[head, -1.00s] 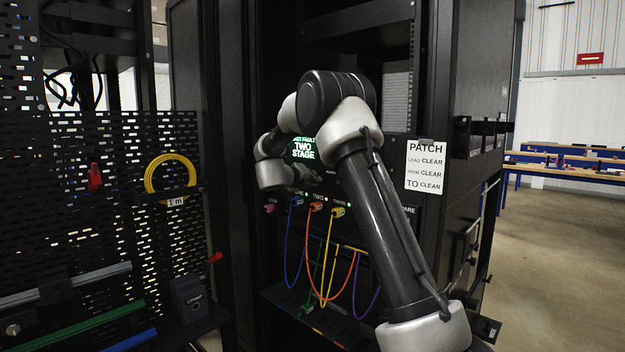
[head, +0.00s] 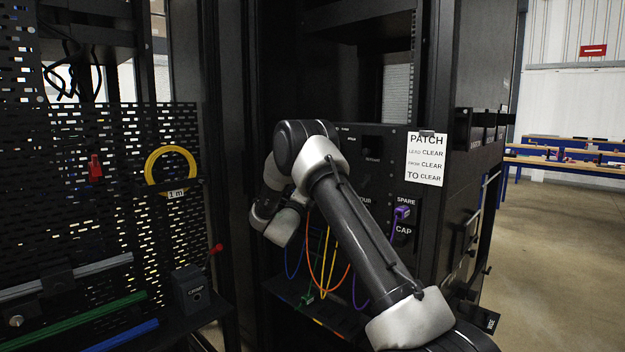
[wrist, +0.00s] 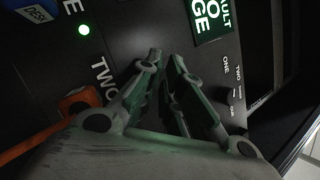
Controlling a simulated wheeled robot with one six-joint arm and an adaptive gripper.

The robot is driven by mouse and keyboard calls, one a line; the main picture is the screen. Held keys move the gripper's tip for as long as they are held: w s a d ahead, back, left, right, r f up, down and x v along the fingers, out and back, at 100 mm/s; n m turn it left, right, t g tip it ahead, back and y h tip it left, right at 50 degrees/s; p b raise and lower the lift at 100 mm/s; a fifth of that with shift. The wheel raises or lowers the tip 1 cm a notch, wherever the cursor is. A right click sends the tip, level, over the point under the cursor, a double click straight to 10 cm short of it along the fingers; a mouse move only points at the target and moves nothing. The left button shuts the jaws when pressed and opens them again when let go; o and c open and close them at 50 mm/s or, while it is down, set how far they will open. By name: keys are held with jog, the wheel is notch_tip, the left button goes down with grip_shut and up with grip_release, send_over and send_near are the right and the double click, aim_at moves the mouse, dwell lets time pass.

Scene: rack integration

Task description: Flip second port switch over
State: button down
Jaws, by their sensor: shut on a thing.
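The black port panel (head: 375,145) stands in the rack, largely behind my arm in the head view. My gripper (wrist: 165,57) shows in the wrist view, its two narrow fingers close together against the panel, right of the TWO label (wrist: 104,78). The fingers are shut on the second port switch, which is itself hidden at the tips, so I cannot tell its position. My gripper is hidden in the head view.
An orange lead (wrist: 32,142) and a blue plug (wrist: 38,12) lie left of the fingers. A small knob (wrist: 226,96) marked ONE and TWO is at right. A purple plug (head: 402,213) sits under SPARE. A PATCH card (head: 425,160) hangs at right.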

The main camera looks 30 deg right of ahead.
jog(key=shift+d+f+t+h, duration=0.1)
jog(key=shift+f+t+h, duration=0.05)
jog(key=shift+t+h, duration=0.2)
dwell(0.3)
jog(key=c, duration=1.5)
grip_release()
jog(key=v, duration=1.2)
